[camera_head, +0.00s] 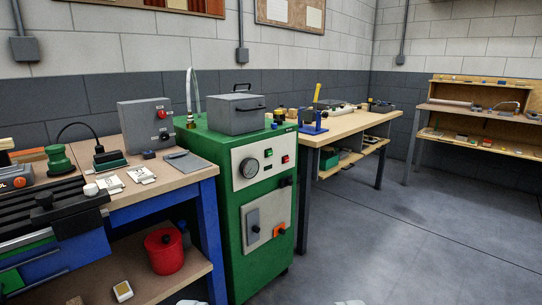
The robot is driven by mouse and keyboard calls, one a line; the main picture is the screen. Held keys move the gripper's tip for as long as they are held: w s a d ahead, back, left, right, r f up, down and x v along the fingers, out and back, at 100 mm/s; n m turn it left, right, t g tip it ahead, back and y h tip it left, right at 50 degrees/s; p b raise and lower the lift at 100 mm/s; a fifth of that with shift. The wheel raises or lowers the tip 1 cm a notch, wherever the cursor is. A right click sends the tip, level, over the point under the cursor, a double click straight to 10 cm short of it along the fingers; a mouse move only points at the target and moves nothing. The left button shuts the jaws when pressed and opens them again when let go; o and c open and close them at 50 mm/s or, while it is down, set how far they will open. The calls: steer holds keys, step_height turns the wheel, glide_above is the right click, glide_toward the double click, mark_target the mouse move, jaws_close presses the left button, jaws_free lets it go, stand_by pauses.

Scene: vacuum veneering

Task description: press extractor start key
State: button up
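No label readable from here names an extractor or its start key. A grey control box (147,124) with a small red control (161,114) and a dark knob stands on the left bench. Only two pale tips of my gripper (269,301) show at the bottom edge. They are wide apart with nothing seen between them, far from the controls.
A blue-framed bench (208,225) with a green sander-like tool (59,158) and a red pot (164,251) beneath is at left. A wooden workbench (345,127) stands behind the cabinet. A shelved bench (480,115) is at far right. The grey floor (400,240) at right is clear.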

jaws_close()
stand_by(1.5)
